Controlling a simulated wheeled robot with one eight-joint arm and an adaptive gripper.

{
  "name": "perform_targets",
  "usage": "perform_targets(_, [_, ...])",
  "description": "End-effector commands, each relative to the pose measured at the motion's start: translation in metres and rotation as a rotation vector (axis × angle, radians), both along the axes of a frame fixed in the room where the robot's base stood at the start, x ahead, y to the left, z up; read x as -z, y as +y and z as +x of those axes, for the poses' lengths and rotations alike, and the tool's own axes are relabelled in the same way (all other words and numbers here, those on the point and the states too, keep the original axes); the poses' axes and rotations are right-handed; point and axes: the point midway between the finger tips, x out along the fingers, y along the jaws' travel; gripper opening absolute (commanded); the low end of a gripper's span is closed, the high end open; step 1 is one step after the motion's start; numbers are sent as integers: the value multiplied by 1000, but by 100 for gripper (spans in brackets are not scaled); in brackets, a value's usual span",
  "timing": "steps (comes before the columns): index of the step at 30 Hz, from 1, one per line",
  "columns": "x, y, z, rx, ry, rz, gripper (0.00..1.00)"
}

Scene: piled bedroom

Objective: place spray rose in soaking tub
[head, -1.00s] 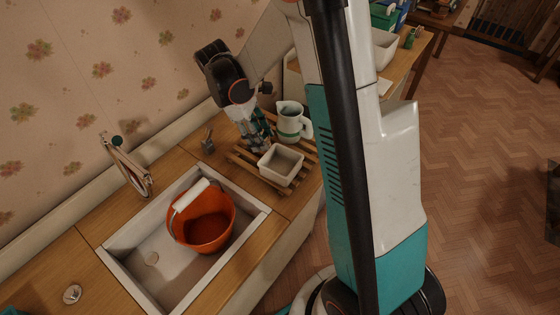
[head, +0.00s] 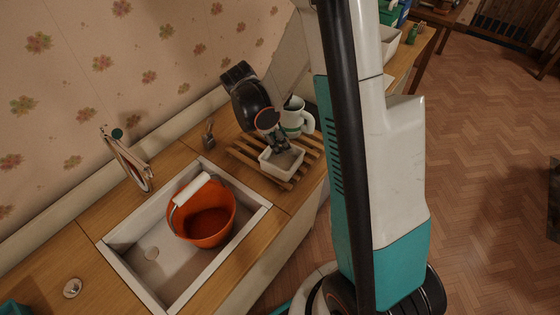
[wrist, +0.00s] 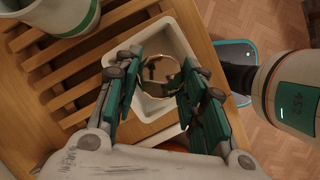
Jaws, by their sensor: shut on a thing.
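The spray rose (wrist: 160,72) is a small, round, brass-coloured ring between my fingertips in the wrist view. My gripper (wrist: 157,88) is shut on it, with one teal finger on each side. The soaking tub appears to be the small white rectangular tub (head: 280,169) on the slatted rack; it also shows in the wrist view (wrist: 152,44). In the head view my gripper (head: 281,146) points down over this tub. The rose lies within the tub's outline in the wrist view; I cannot tell whether it touches the bottom. The rose is not clear in the head view.
A white pitcher with a green band (head: 292,118) stands on the wooden rack (head: 247,153) close behind my gripper. An orange bucket (head: 206,222) stands in the white sink (head: 150,275) to the left. A small grey item (head: 208,138) stands near the wall.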

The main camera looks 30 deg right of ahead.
Motion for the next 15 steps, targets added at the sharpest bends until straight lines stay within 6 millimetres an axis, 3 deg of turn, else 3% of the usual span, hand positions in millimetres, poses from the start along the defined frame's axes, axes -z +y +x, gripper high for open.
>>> perform_targets(3, [23,0,0,0,0,0,0])
perform_targets(11, [38,0,0,0,0,0,0])
perform_targets(15, [58,0,0,1,0,0,0])
